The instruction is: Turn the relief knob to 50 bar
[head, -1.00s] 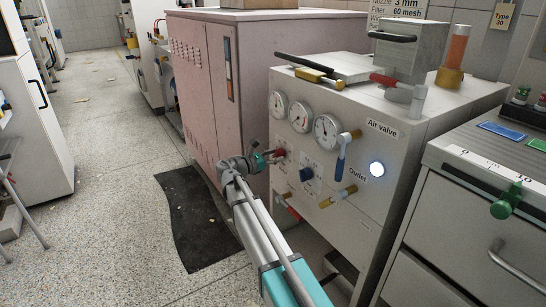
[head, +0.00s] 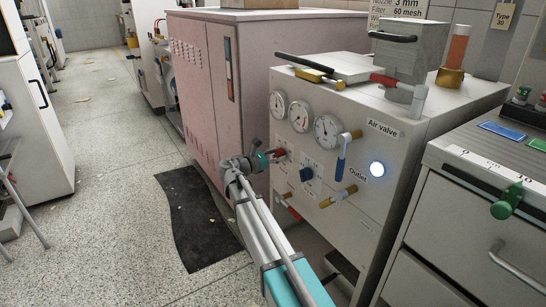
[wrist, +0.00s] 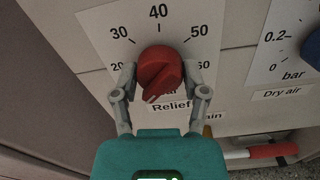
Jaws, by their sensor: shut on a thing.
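The red relief knob (wrist: 159,72) sits on a white scale plate marked from 20 to 60, with 40 at the top, in the wrist view. A white line on the knob lies at its lower left, below the 20 mark and away from the 50 mark. My gripper (wrist: 160,82) is shut on the knob, one finger on each side. In the head view my gripper (head: 268,158) reaches the left part of the panel front, where a bit of the red knob (head: 280,153) shows. The lower part of the "Relief" label is partly hidden.
A blue dry air knob (wrist: 312,48) is to the right. Gauges (head: 300,117) sit above, and a blue-handled valve (head: 342,154) and brass outlet (head: 338,197) stick out to the right. A pink cabinet (head: 250,70) stands close on the left.

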